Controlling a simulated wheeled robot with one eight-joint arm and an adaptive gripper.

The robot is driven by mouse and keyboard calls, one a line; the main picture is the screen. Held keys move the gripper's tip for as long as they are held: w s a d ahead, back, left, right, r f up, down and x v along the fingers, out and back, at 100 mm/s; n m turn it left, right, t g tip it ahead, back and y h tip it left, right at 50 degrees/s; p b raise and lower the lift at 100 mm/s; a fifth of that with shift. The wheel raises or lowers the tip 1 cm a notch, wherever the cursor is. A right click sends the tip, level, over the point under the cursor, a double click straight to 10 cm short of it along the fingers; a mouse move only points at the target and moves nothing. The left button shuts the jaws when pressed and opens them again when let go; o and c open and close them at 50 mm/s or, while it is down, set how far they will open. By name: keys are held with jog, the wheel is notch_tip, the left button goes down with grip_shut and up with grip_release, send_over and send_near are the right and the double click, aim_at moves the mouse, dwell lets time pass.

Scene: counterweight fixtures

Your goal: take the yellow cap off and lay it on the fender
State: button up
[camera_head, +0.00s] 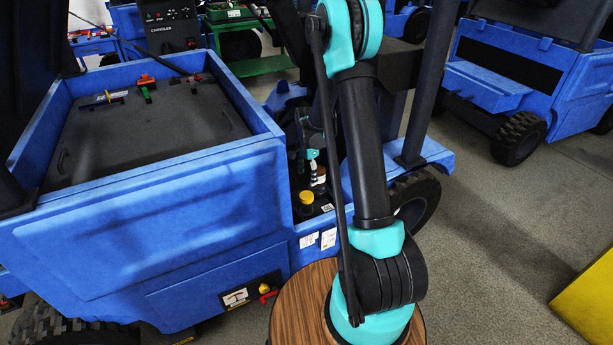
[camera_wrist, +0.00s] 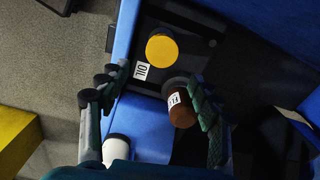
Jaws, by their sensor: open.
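The yellow cap (camera_head: 306,198) sits low in the dark bay at the blue truck's side. In the wrist view the round yellow cap (camera_wrist: 161,48) is on a dark panel, above a white OIL label (camera_wrist: 142,71). My gripper (camera_wrist: 158,80) is open, with its fingers spread left and right. The cap lies beyond the fingertips, apart from them. A brown cylinder (camera_wrist: 180,110) with a white label is between the fingers, near the right one; I cannot tell whether they touch. A blue ledge over the wheel (camera_head: 437,157), apparently the fender, is partly hidden by my arm.
A white cylinder (camera_wrist: 116,147) shows beside the left finger. The truck's blue-walled deck (camera_head: 150,183) is at left. A round wooden-topped stool or table (camera_head: 290,310) stands in front. A yellow block (camera_head: 590,305) is at right. Grey floor is open between.

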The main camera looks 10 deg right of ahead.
aim_at(307, 195)
jog(key=shift+w+a+f, duration=0.1)
jog(key=shift+w+f, duration=0.05)
jog(key=shift+f, duration=2.6)
jog(key=shift+w+f, duration=0.1)
jog(key=shift+f, duration=2.65)
jog(key=c, duration=1.1)
jog(key=n, duration=0.6)
jog(key=shift+r+n, duration=0.1)
jog(key=shift+n, duration=0.3)
jog(key=n, duration=0.6)
jog(key=shift+n, duration=0.4)
jog(key=o, duration=1.1)
